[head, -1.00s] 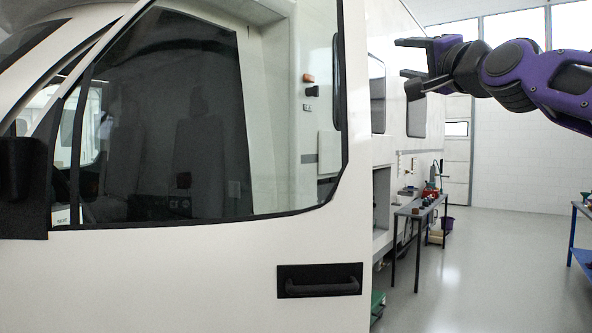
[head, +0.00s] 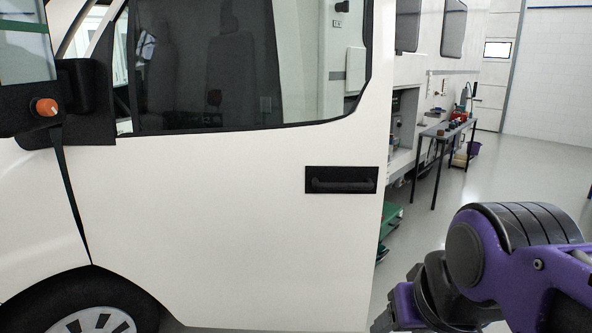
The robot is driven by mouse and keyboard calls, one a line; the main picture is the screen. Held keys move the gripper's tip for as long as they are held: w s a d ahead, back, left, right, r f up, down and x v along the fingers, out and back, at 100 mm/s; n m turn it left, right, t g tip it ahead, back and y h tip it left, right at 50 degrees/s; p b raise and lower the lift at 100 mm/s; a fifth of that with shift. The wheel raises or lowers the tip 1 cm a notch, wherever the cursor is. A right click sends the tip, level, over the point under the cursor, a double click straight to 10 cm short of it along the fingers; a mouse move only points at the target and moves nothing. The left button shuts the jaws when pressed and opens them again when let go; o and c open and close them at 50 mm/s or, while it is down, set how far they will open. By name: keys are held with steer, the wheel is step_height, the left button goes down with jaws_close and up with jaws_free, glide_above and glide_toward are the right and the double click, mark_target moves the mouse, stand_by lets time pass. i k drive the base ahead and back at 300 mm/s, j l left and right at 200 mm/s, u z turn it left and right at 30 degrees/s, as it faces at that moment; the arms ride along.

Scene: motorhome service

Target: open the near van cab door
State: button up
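The near white cab door (head: 230,220) fills the middle of the head view, with its dark window above. Its recessed black handle (head: 342,182) sits near its right edge, and nothing touches it. That edge overlaps the van side behind, and floor shows directly beside it. The door looks swung partly out from the body; how far I cannot tell. My gripper (head: 388,318) is at the bottom edge, below and right of the handle. Its fingers are mostly cut off or hidden, so their opening does not show.
A black mirror with an orange lamp (head: 46,107) juts out at left, above the front wheel (head: 95,318). A narrow bench (head: 445,130) with small items stands along the van farther back. A green object (head: 390,222) lies behind the door edge.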

mark_target(269, 227)
steer(key=i+l+u, duration=0.25)
steer(key=i+l, duration=0.2)
steer(key=l, duration=0.2)
steer(key=i+l+u, duration=0.15)
steer(key=l, duration=0.2)
steer(key=i+l+u, duration=0.15)
steer(key=l, duration=0.25)
steer(key=i+l+u, duration=0.15)
steer(key=l, duration=0.25)
steer(key=i+l+u, duration=0.1)
steer(key=i+l, duration=0.15)
steer(key=l, duration=0.2)
